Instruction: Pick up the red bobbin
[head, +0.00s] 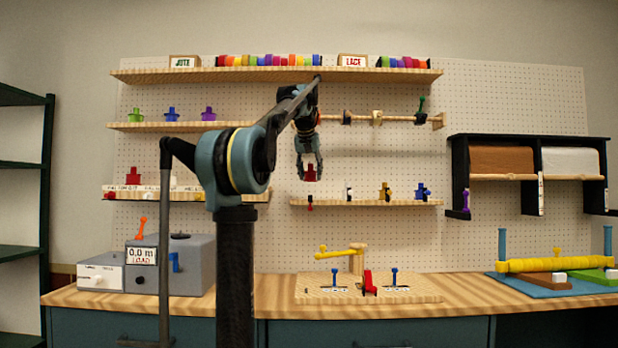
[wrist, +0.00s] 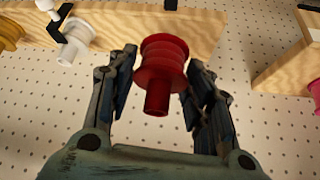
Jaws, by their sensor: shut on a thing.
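The red bobbin (head: 310,174) is between the fingertips of my gripper (head: 309,168) in the head view, held in the air above the middle right shelf. In the wrist view the red bobbin (wrist: 162,62) shows its ridged body and narrow stem, with one finger of my gripper (wrist: 160,85) on each side. My gripper is shut on it.
The middle right shelf (head: 340,203) carries white, yellow and blue bobbins; a white one (wrist: 76,42) shows in the wrist view. A wooden rod (head: 435,121) with hangers is above. The workbench below holds a wooden board (head: 425,292) with a yellow-armed fixture (head: 340,254).

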